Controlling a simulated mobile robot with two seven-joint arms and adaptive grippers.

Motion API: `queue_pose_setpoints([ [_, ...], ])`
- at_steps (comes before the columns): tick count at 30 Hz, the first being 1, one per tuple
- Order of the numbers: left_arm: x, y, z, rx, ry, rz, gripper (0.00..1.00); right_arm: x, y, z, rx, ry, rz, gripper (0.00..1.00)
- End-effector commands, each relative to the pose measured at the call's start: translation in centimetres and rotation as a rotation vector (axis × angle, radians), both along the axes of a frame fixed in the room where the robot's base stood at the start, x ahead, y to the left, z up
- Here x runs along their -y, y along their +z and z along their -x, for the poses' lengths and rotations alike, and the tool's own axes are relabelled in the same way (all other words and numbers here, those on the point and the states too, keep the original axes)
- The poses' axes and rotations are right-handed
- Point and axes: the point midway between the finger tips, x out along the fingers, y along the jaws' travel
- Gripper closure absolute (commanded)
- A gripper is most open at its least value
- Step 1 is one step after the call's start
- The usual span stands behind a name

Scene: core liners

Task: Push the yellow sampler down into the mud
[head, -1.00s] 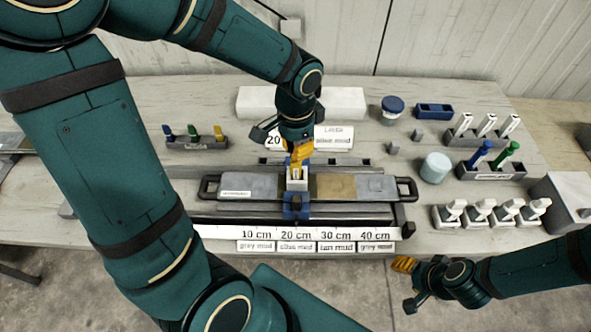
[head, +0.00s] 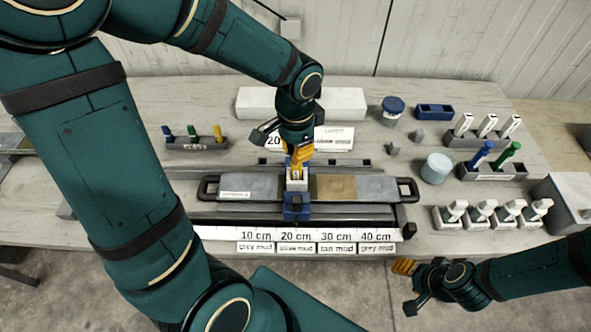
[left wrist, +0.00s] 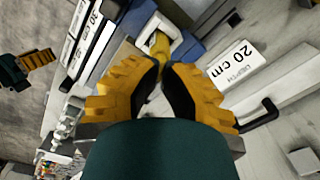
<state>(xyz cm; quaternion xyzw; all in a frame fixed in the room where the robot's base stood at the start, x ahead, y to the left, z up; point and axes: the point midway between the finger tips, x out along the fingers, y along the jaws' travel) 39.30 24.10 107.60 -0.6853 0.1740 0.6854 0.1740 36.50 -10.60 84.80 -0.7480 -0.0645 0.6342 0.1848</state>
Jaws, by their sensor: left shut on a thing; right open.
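My left gripper (head: 298,160) is shut on the yellow sampler (left wrist: 159,44), directly above the white guide (head: 297,184). The sampler's lower part sits inside the guide, so its tip is hidden. The guide is fixed on a blue carriage (head: 296,207) that straddles the long core liner. The mud shows grey (head: 249,188) left of the guide and tan (head: 336,188) just right of it. My right gripper (head: 418,286) is open and empty in front of the table at the lower right.
A scale strip (head: 337,236) with depth and mud labels lies along the front. A rack (head: 197,143) with blue, green and yellow pieces stands at the left. Racks of tools (head: 492,168), white-topped bottles (head: 480,213) and a pale round jar (head: 436,167) stand at the right.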

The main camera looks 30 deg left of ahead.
Motion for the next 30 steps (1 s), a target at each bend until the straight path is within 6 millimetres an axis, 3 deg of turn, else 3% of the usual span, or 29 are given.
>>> queue_pose_setpoints([
  [30,0.0,6.7,0.0,0.001,0.000,0.000,1.00,0.0,5.5,0.0,0.000,0.000,0.000,0.45],
])
